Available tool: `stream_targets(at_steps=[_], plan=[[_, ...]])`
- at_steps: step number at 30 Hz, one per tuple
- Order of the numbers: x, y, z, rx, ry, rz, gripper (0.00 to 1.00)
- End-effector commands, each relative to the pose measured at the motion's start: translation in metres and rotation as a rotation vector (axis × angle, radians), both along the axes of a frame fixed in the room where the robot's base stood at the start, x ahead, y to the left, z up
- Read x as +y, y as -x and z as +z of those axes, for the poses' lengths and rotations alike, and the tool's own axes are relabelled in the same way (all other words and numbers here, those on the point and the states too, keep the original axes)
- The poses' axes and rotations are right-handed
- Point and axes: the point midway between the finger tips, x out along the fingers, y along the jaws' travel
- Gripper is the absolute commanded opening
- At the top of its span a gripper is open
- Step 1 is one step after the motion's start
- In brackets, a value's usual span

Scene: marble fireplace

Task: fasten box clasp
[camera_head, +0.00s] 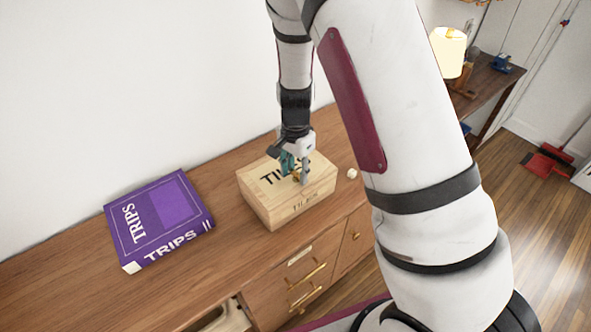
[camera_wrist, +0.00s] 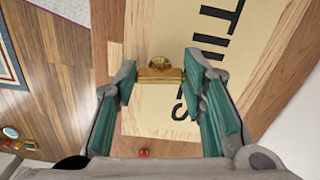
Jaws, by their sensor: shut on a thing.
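A pale wooden box (camera_head: 257,206) marked "TILES" stands on the brown wooden cabinet top, and its lid looks closed. My gripper (camera_head: 296,178) reaches down from above onto the front part of the box. In the wrist view, a small brass clasp (camera_wrist: 160,73) sits between the two teal-padded fingers of my gripper (camera_wrist: 160,80), at the edge of the lettered lid (camera_wrist: 262,25). The fingers are shut on the clasp. In the head view the fingers partly cover the clasp, so whether it is fastened cannot be told.
A purple book (camera_head: 160,218) lies left of the box on the cabinet top (camera_head: 60,280). A small pale ball (camera_head: 352,173) is right of the box. Drawers with brass handles (camera_head: 307,275) are below. A lit lamp (camera_head: 447,50) stands at the back right. The left cabinet top is clear.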

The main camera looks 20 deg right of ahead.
Motion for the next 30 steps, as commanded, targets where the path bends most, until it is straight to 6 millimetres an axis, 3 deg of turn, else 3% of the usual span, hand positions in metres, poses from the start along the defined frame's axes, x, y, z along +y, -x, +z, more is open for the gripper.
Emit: stream_targets(at_steps=[30], plan=[[-0.0038, 0.0015, 0.0003, -0.002, 0.000, 0.949, 0.10]])
